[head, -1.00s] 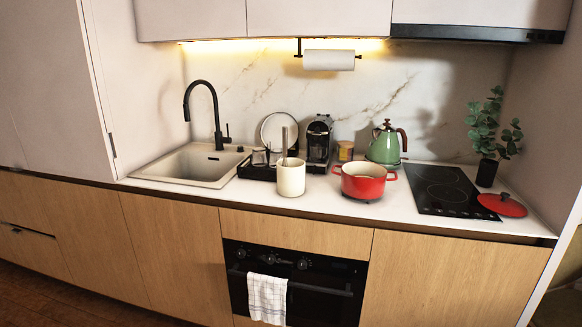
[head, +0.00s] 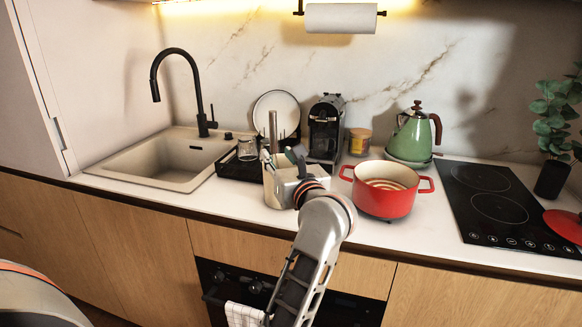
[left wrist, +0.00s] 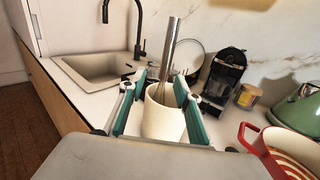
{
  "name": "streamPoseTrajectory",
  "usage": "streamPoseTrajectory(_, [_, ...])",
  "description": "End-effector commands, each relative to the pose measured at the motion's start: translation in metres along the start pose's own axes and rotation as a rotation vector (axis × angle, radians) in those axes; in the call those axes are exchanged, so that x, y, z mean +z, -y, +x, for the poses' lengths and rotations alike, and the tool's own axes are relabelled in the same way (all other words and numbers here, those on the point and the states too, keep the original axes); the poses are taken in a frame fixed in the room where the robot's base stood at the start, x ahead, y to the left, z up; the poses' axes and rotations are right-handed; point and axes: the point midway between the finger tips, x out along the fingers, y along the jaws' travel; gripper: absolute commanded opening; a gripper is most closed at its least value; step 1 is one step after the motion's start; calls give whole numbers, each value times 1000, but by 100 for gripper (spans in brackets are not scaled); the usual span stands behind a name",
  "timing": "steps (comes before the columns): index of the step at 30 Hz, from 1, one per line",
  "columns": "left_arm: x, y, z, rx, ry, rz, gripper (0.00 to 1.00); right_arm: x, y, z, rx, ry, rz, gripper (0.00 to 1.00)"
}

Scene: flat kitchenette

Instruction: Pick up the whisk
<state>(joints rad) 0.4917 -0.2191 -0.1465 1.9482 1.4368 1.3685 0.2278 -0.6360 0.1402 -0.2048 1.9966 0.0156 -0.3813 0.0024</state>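The whisk stands upright in a white crock (head: 278,192) on the counter, its metal handle (head: 273,128) sticking up above the rim. In the left wrist view the whisk (left wrist: 170,55) shows its handle and the top of its wires; the rest is hidden inside the crock (left wrist: 162,122). My left gripper (head: 282,158) is at the crock's rim, and its arm hides part of the crock. In the left wrist view the gripper (left wrist: 161,82) is open, with one finger on each side of the whisk and nothing clasped. My right gripper is not in view.
A red pot (head: 385,190) stands close right of the crock. Behind are a dark drying tray (head: 235,168), a coffee machine (head: 325,130), a yellow-labelled jar (head: 360,142) and a green kettle (head: 411,135). The sink (head: 165,160) is left, the black hob (head: 500,205) right.

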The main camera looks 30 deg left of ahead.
Motion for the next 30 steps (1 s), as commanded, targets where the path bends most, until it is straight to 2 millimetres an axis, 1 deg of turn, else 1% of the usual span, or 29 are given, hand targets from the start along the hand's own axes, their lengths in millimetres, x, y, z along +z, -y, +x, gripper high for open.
streamPoseTrajectory(4, [-1, 5, 7, -11, -29, -40, 33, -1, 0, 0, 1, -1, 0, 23])
streamPoseTrajectory(11, [-1, 5, 30, -10, -26, -37, 33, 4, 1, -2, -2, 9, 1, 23])
streamPoseTrajectory(18, [-2, 9, 63, -8, -24, -34, 33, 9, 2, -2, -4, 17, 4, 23])
streamPoseTrajectory(21, [-3, 9, 74, -10, -25, -34, 33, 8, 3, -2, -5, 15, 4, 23])
streamPoseTrajectory(24, [-3, 9, 78, -9, -26, -35, 33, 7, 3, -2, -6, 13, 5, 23])
streamPoseTrajectory(30, [-4, 9, 78, -10, -26, -35, 33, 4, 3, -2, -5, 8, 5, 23])
